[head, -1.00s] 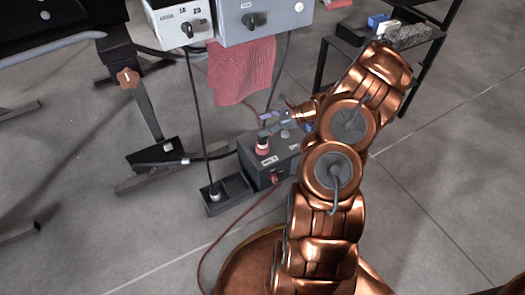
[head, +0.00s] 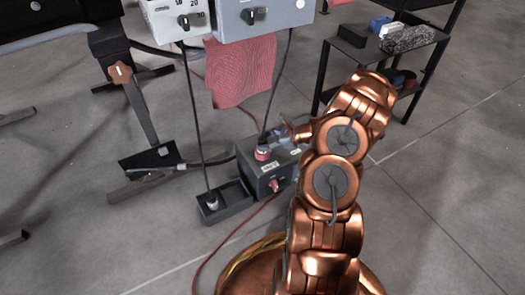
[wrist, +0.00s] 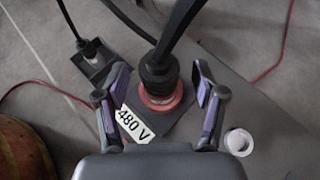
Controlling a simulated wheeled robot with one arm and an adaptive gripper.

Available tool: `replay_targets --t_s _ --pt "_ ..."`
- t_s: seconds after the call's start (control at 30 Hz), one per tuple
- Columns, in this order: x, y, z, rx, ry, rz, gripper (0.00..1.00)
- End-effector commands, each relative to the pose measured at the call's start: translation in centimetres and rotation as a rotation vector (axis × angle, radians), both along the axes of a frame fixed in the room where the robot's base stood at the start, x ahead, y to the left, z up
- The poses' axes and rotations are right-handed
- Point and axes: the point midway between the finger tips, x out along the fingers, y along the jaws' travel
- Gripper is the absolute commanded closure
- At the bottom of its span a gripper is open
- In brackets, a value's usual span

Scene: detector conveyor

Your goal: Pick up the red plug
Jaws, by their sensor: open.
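The red plug (wrist: 160,92) is a black body with a red ring at its base. In the wrist view it stands on the dark box marked "480 V" (wrist: 134,124), with a thick black cable rising from it. My gripper (wrist: 160,98) is open, one purple-padded finger on each side of the plug, with gaps visible on both sides. In the head view my gripper (head: 282,138) is at the plug and partly hidden by the box top clutter and my arm.
A black tray (head: 228,203) holding another cable's plug (wrist: 88,48) stands left of the box. A white round cap (wrist: 238,141) is right of my fingers. A red cloth (head: 240,72) hangs from the grey control box (head: 264,18). A shelf (head: 385,55) stands right.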

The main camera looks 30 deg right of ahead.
Motion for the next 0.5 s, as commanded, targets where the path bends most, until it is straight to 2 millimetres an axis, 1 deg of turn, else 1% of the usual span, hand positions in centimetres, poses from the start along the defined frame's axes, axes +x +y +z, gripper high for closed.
replay_targets --t_s 0.03,0.1,0.4,0.5 --pt "0.4 0.42 -0.57 0.001 0.001 0.002 0.31" --pt "0.75 0.72 -0.73 0.001 0.001 0.002 0.31" --pt "1.0 0.88 -0.65 0.001 0.0 0.0 0.31" --pt "1.0 0.88 -0.66 0.001 0.0 0.0 0.41"
